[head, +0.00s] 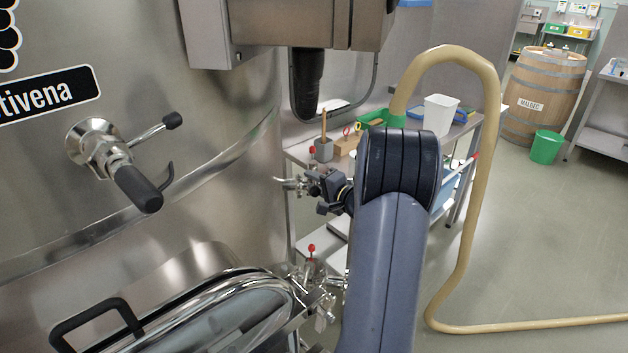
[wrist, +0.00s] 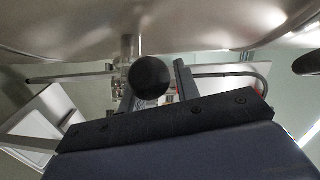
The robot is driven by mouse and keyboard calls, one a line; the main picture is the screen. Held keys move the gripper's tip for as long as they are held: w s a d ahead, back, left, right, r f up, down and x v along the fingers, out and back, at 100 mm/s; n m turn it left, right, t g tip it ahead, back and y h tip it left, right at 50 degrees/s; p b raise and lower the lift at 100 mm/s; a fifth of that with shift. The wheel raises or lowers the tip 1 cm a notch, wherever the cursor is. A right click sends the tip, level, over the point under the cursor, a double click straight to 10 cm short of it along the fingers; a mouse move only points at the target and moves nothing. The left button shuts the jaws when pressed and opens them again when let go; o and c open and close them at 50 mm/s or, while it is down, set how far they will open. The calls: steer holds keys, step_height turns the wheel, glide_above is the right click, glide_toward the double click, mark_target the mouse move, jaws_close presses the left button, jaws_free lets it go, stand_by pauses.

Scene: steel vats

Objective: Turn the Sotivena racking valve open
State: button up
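The steel vat (head: 150,130) fills the left of the head view, with a black label cut off to "tivena". A lower valve with a red knob (head: 311,249) sits by the vat's door; which one is the racking valve is not marked. In the wrist view, a dark round knob (wrist: 151,77) shows in front of my gripper (wrist: 155,84), whose fingers are apart on either side. Contact cannot be told. The valve body (wrist: 128,48) is partly hidden behind the knob.
A black-handled fitting (head: 130,180) juts from the vat at left. A steel box (head: 290,25) hangs above my arm. A trolley (head: 300,155) with tools and tubs stands behind my gripper. A beige hose (head: 475,200) loops down to the floor. Open floor (head: 540,240) lies at right.

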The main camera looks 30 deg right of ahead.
steer(key=shift+w, duration=0.15)
steer(key=shift+c, duration=0.3)
jaws_close()
